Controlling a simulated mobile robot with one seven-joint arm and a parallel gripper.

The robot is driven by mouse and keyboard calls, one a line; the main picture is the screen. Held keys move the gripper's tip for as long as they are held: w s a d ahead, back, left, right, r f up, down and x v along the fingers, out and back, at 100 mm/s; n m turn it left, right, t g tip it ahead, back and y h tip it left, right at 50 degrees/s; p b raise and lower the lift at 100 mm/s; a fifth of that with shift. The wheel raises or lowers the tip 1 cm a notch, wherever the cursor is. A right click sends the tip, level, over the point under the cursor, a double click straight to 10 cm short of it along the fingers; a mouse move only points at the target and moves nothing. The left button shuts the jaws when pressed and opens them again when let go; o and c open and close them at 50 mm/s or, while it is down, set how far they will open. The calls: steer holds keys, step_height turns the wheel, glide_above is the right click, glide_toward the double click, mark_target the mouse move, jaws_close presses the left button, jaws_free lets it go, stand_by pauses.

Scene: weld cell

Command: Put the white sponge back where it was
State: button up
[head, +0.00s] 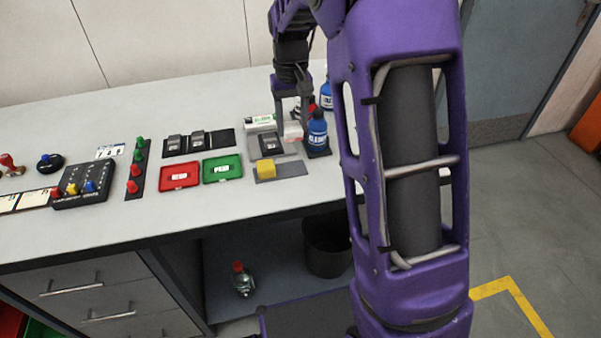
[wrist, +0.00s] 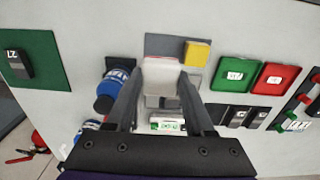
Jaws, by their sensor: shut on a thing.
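The white sponge (wrist: 161,70) is held between the two fingers of my gripper (wrist: 160,80) in the wrist view. In the head view the white sponge (head: 293,131) shows as a pale block under my gripper (head: 292,117), partly hidden by the fingers. A grey mat (head: 292,169) lies at the front of the bench with a yellow sponge (head: 266,169) on its left part; its right part is bare. The same mat (wrist: 165,43) and yellow sponge (wrist: 197,53) show just beyond the held sponge in the wrist view. I cannot tell the sponge's exact height.
A blue bottle (head: 317,130) stands close right of my gripper, with another (head: 327,97) behind. A dark block (head: 269,144) and a white-green box (head: 260,122) are to its left. Green (head: 222,169) and red (head: 179,176) trays lie further left.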

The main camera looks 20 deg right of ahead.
mark_target(294, 168)
step_height(294, 168, down, 10)
steer(key=shift+s+b, duration=0.1)
steer(key=shift+b, duration=0.45)
steer(key=shift+f, duration=0.15)
steer(key=o, duration=1.3)
step_height(294, 168, up, 12)
steer(key=shift+r+p, duration=0.15)
steer(key=shift+p, duration=0.55)
